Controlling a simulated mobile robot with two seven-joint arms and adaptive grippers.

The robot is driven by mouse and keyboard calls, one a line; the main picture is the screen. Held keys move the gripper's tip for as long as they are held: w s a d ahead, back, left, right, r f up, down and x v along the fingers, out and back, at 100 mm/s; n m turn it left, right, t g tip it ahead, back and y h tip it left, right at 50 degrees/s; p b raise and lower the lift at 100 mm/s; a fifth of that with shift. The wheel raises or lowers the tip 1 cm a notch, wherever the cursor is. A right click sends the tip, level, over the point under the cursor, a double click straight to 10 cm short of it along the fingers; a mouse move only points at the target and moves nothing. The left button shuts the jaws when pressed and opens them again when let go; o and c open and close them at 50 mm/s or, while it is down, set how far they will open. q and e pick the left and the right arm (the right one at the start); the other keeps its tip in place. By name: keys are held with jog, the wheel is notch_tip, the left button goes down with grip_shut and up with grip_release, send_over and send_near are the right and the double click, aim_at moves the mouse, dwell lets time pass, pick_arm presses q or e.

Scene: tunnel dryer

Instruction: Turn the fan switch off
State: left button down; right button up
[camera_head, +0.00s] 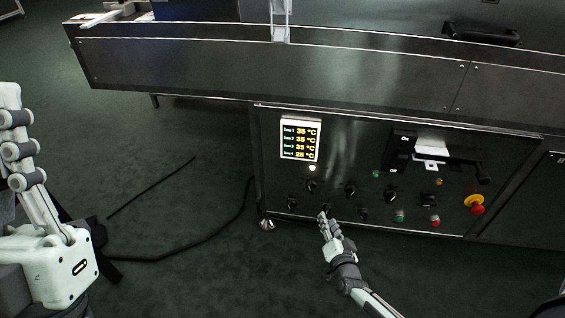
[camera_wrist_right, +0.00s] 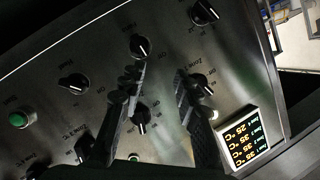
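The control panel (camera_head: 345,130) of the dryer carries several black rotary knobs with small labels. The labels are too small or blurred to tell which knob is the fan switch. My right gripper (camera_head: 325,217) is in front of the lower left knobs. In the right wrist view its two fingers (camera_wrist_right: 159,82) are apart, with nothing gripped. One black knob (camera_wrist_right: 142,117) shows between the fingers, and another knob (camera_wrist_right: 140,47) lies just beyond the tips. Contact cannot be told. My left arm stands at the left edge, away from the panel; its finger opening is unclear.
A lit temperature display (camera_head: 300,139) sits at the panel's upper left. A red and yellow emergency stop (camera_head: 475,204) and green and red buttons are at the right. A white plate on a dark bracket (camera_head: 432,146) juts out above them. A black cable (camera_head: 190,250) lies on the floor.

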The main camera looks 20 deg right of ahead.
jog(key=a+r+n+t+y, duration=0.1)
jog(key=a+r+t, duration=0.2)
jog(key=r, duration=0.6)
jog(key=a+r+n+t+y+b, duration=0.1)
jog(key=a+r+n+t, duration=0.1)
jog(key=a+r, duration=0.5)
jog(key=w+a+r+n+t+y+b, duration=0.1)
jog(key=a+r, duration=0.4)
jog(key=r, duration=0.7)
jog(key=n+t+y, duration=0.1)
jog(key=t, duration=0.1)
jog(key=shift+r+t, duration=0.3)
jog(key=shift+r, duration=0.1)
